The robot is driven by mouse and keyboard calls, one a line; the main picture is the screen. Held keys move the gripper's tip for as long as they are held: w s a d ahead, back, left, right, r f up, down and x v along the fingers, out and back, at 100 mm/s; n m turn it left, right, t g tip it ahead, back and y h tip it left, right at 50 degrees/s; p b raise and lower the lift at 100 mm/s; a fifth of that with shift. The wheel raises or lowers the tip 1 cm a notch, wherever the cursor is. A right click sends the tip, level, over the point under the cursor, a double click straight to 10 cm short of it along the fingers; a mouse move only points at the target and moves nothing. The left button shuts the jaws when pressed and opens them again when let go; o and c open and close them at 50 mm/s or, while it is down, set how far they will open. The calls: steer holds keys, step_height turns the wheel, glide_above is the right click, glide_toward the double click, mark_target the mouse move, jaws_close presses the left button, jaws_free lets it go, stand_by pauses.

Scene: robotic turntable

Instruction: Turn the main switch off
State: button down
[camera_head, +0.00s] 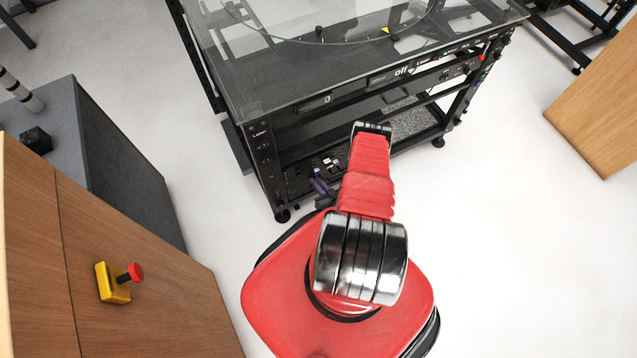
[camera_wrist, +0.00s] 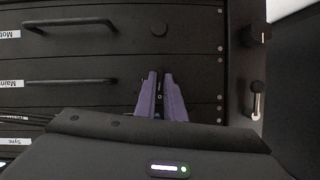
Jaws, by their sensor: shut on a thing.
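My gripper (camera_wrist: 161,76) has two purple fingers, seen from behind in the wrist view. They reach a dark front panel (camera_wrist: 60,60) and are shut on a small dark switch (camera_wrist: 160,96) with a pale round mark, in the row labelled "Main" (camera_wrist: 12,84). The fingers hide most of the switch, so its position cannot be read. In the head view, the gripper (camera_head: 320,187) is low at the front left of the black turntable frame (camera_head: 265,165), partly hidden by my arm.
A small display reads "off" (camera_head: 401,71). A wooden cabinet (camera_head: 150,300) with a red button (camera_head: 136,272) stands left.

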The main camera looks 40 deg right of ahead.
steer(key=shift+f+n+h, duration=0.1)
steer(key=shift+n+h, duration=0.2)
steer(key=shift+n, duration=0.3)
steer(key=c, duration=1.8)
jaws_free()
steer(key=shift+c, duration=0.2)
steer(key=shift+s+a, duration=0.1)
steer(key=shift+s, duration=0.05)
steer(key=v, duration=1.3)
steer(key=shift+a+r, duration=0.2)
steer(key=shift+r, duration=0.05)
steer(key=shift+s, duration=0.1)
steer(key=shift+s, duration=0.1)
